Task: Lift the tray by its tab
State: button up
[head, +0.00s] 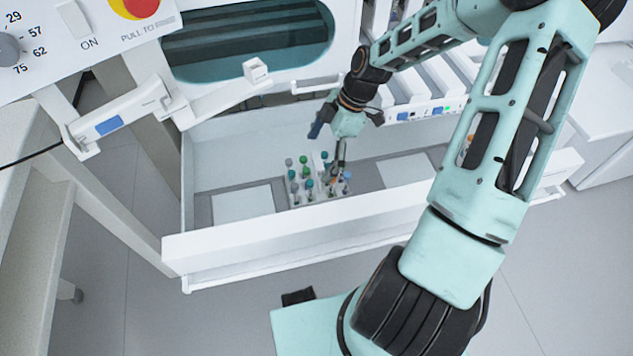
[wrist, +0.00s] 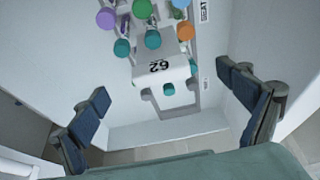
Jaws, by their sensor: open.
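The tray is a small white rack of capped tubes in the open drawer. In the head view the tray (head: 325,196) lies on the drawer floor, partly hidden by my gripper (head: 340,158). My gripper (wrist: 166,88) is open, with one dark finger on each side of the tab. Both fingers stand apart from the tab and nothing is between them but the view of it. How far the fingertips are above the tab, I cannot tell.
The white drawer (head: 300,238) has high walls around the tray. Flat pale panels lie left (head: 243,204) and right (head: 405,170) of it on the drawer floor. A white machine with a dark window (head: 250,45) stands behind. A label reading SEAT (wrist: 204,10) is beside the tray.

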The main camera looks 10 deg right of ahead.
aim_at(310, 174)
jog(key=b+x, duration=0.2)
jog(key=x, duration=0.6)
jog(key=shift+s+d, duration=0.1)
jog(key=shift+d, duration=0.05)
jog(key=c, duration=1.4)
jog(key=shift+r, duration=0.1)
